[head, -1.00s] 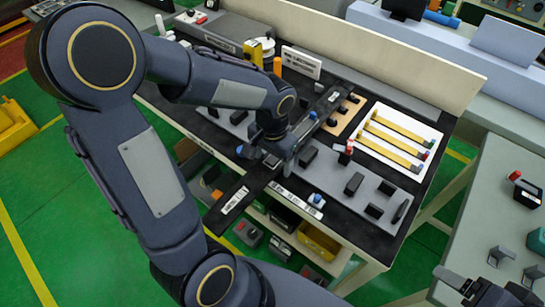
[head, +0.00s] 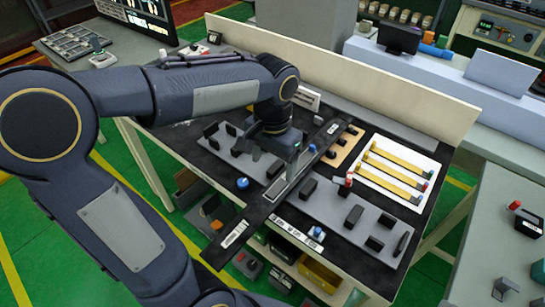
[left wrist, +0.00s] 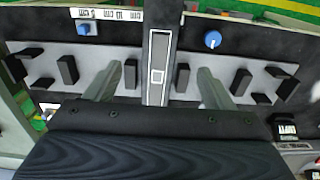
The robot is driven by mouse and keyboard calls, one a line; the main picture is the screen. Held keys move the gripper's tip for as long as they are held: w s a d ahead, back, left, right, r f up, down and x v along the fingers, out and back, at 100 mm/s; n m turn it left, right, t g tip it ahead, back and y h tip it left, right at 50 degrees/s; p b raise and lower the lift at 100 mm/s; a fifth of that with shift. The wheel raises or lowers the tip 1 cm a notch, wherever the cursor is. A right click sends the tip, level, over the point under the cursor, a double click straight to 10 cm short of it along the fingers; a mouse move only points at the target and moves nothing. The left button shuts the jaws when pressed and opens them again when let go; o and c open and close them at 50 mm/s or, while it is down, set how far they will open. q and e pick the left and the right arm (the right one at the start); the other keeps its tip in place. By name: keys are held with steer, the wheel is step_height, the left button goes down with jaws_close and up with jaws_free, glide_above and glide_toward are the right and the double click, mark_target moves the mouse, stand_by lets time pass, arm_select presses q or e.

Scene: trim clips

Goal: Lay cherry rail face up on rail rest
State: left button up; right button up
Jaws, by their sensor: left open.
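A long dark strip (head: 235,234) with a white label crosses the table and sticks out at its front edge. It looks like the rail, though no cherry colour shows. It also shows in the left wrist view (left wrist: 159,65), with a white-outlined mark on it. It passes across a grey base (head: 330,207) with black upright blocks, perhaps the rail rest; I cannot tell how it is seated. My right gripper is out of view.
Yellow bars (head: 392,179) with coloured ends lie on a white board (head: 418,152) at the right. A red-topped post (head: 349,181), a blue knob (head: 243,183) and a blue button (head: 317,233) stand nearby. A cream back panel (head: 400,90) closes off the far side.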

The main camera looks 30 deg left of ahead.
arm_select(q)
steer(key=s+d+n+t+h, duration=0.2)
steer(key=s+t, duration=0.3)
steer(key=s, duration=0.8)
steer(key=shift+s+d+f+n+t+h, duration=0.15)
steer(key=shift+f+n+t+h, duration=0.25)
steer(key=shift+n+h, duration=0.4)
